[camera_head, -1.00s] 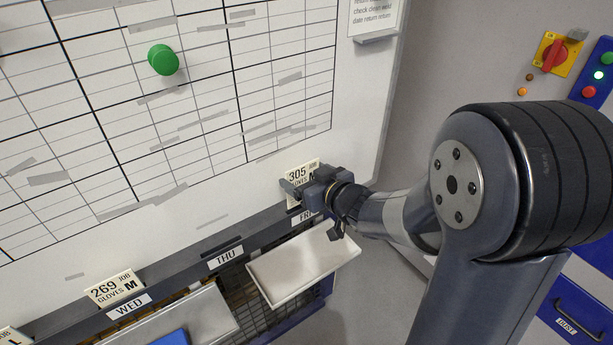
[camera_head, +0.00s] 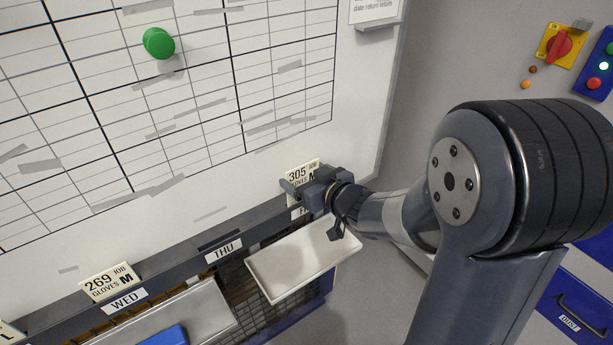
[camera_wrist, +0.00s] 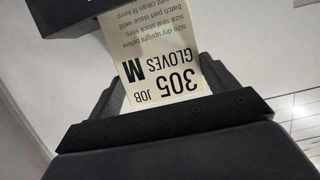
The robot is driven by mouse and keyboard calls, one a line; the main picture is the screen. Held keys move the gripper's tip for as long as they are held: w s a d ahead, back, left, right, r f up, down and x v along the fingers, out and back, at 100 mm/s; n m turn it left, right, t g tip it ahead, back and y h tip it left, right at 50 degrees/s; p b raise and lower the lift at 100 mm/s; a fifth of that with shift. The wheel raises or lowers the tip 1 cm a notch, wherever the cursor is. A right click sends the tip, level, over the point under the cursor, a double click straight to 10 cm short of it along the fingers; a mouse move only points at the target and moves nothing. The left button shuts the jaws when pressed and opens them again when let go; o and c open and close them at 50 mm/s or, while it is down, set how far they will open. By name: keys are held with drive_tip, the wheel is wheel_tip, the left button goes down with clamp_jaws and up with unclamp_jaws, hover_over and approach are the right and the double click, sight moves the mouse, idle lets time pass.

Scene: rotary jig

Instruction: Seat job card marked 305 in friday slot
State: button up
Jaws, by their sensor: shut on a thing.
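The job card marked 305 (camera_head: 297,176) is cream with black print and stands upright at the rail above the FRI label (camera_head: 297,212), which my gripper partly covers. My gripper (camera_head: 296,188) is shut on this card. In the wrist view the card (camera_wrist: 160,60) shows upside down between my fingers (camera_wrist: 160,115), with "JOB", "GLOVES M" and smaller lines readable. A dark bar crosses the top of that view near the card's far end. I cannot tell whether the card's lower edge is inside the friday slot.
Card 269 (camera_head: 110,282) stands above the WED label (camera_head: 125,301). The place above the THU label (camera_head: 223,251) holds no card. A white tray (camera_head: 300,262) juts out below the rail. The whiteboard (camera_head: 215,130) rises close behind, with a green magnet (camera_head: 158,43).

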drive_tip(key=shift+f+b, duration=1.75)
drive_tip(key=shift+f, duration=0.3)
drive_tip(key=o, duration=0.9)
drive_tip(key=shift+r, duration=0.1)
drive_tip(key=p+v, duration=0.1)
drive_tip(key=v, duration=0.9)
drive_tip(key=shift+s+d, duration=0.25)
drive_tip(key=shift+s, duration=0.05)
drive_tip(key=shift+w+a+r, duration=0.1)
drive_tip(key=x, duration=1)
drive_tip(key=shift+w+a+r, duration=0.15)
drive_tip(key=shift+w+r, duration=0.05)
drive_tip(key=shift+r, duration=0.05)
